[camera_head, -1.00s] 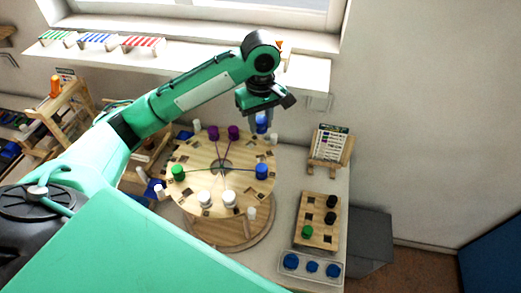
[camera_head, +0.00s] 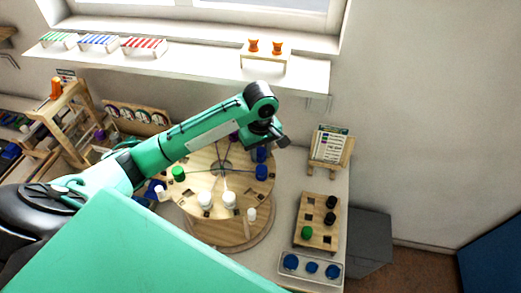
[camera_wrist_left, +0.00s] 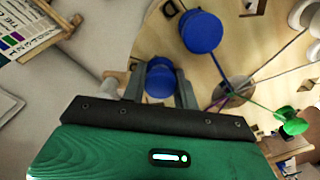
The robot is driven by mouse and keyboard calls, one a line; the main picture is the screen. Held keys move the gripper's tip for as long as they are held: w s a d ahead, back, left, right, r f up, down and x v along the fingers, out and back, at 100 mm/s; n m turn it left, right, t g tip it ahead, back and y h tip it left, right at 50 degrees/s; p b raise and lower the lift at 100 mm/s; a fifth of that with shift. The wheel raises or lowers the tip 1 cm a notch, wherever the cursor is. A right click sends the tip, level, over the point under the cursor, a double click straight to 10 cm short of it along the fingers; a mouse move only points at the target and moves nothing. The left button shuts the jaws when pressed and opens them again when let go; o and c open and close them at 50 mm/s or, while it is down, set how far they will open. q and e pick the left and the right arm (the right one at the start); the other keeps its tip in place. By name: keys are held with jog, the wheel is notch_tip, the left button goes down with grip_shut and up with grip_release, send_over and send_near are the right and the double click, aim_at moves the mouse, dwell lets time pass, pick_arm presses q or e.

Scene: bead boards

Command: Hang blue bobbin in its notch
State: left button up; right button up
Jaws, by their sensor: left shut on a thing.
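A round wooden disc (camera_head: 205,160) with notches around its rim stands on the table. My left gripper (camera_head: 260,148) is over its right rim, shut on a blue bobbin (camera_wrist_left: 160,80). That bobbin sits between the fingers in the wrist view; I cannot tell whether it touches the disc. A second blue bobbin (camera_head: 261,172) is at the rim just beside it, with a thread running towards the centre. It also shows in the wrist view (camera_wrist_left: 201,32). White bobbins (camera_head: 229,200) and a green bobbin (camera_head: 178,174) are also on the disc. My right gripper is not in view.
Right of the disc are a wooden board (camera_head: 318,220) with black and green pieces, a tray (camera_head: 289,274) of blue pieces and a card stand (camera_head: 331,148). A wooden rack (camera_head: 75,125) stands left. A windowsill (camera_head: 180,62) runs behind.

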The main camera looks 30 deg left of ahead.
aim_at(261, 150)
pick_arm(q)
jog(key=shift+f, duration=0.15)
jog(key=o, duration=0.9)
jog(key=shift+c, duration=0.2)
jog(key=shift+o, duration=0.6)
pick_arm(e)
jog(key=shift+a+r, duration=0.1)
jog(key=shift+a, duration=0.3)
pick_arm(q)
notch_tip(261, 150, up, 12)
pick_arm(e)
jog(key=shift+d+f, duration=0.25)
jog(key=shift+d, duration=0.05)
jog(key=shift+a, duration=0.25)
